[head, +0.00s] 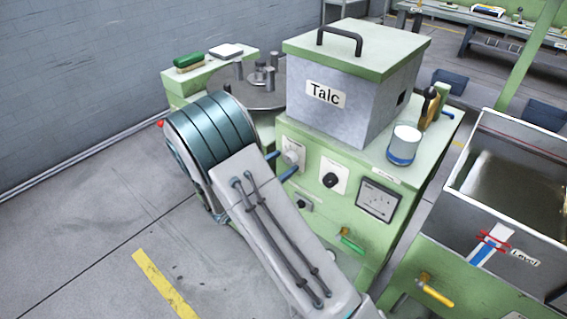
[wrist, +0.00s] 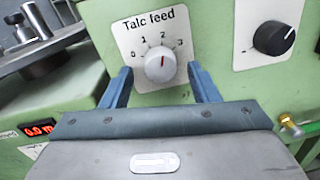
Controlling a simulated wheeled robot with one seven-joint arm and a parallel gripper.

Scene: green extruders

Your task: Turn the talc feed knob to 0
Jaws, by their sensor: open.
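The talc feed knob (wrist: 160,66) is a pale round knob with a red mark, on a white plate (wrist: 128,28) labelled "Talc feed" with a scale from 0 to 3. Its red mark points up, about at the 2. In the head view the knob (head: 291,157) is on the green machine front, below the grey Talc hopper (head: 345,110). My gripper (wrist: 159,68) is open, with one blue finger on each side of the knob. Gaps show between the fingers and the knob in the wrist view. My gripper (head: 280,164) also shows in the head view, at the knob plate.
A black knob (head: 330,180) on a white plate is just right of the talc feed knob. A square meter (head: 378,200) and a green-handled valve (head: 351,243) are further right. A red digital display (wrist: 39,129) is at lower left in the wrist view.

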